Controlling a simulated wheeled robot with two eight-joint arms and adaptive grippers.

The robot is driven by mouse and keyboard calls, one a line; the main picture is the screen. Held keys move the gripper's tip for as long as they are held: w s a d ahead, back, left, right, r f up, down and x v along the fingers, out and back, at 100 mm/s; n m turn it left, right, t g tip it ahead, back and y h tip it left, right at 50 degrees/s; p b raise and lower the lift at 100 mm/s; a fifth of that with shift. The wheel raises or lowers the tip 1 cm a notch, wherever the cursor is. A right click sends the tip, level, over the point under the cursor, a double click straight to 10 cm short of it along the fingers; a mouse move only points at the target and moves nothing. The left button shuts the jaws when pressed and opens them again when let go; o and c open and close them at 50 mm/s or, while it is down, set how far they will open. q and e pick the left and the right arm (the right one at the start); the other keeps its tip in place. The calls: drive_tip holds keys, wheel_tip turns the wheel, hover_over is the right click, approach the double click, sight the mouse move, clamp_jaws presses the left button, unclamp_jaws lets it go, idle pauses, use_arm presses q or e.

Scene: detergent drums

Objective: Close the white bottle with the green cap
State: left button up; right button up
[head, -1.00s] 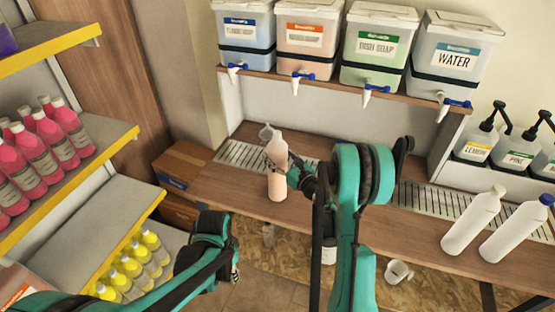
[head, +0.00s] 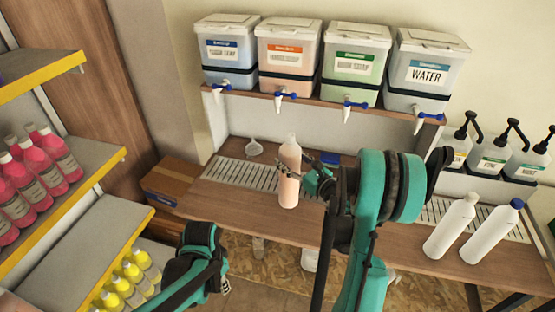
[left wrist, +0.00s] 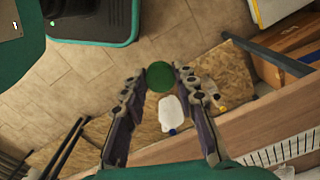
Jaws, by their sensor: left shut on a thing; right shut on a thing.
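A bottle (head: 289,190) with a pale pinkish body and whitish neck stands upright over the wooden counter in the head view. My right gripper (head: 292,172) is shut around its upper body. I see no cap on its top. In the left wrist view, a round green cap (left wrist: 160,77) sits between the fingertips of my left gripper (left wrist: 160,79), which is shut on it. In the head view my left gripper (head: 224,287) is low, in front of the counter; the cap does not show there. I cannot tell whether the bottle touches the counter.
A clear funnel (head: 254,148) lies behind the bottle, and a blue object (head: 330,158) to its right. Two white bottles (head: 452,226) (head: 493,232) stand at the counter's right. Dispensers (head: 430,72) with taps overhang the back. Shelves of bottles (head: 125,290) border the left.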

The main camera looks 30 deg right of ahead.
use_arm(q)
drive_tip(key=shift+r, duration=0.3)
use_arm(e)
drive_tip(key=shift+s+d+r, duration=0.5)
drive_tip(key=shift+s+r, duration=0.1)
drive_tip(key=shift+s, duration=0.15)
use_arm(q)
drive_tip(key=shift+a, duration=0.1)
use_arm(e)
drive_tip(key=shift+w, duration=0.1)
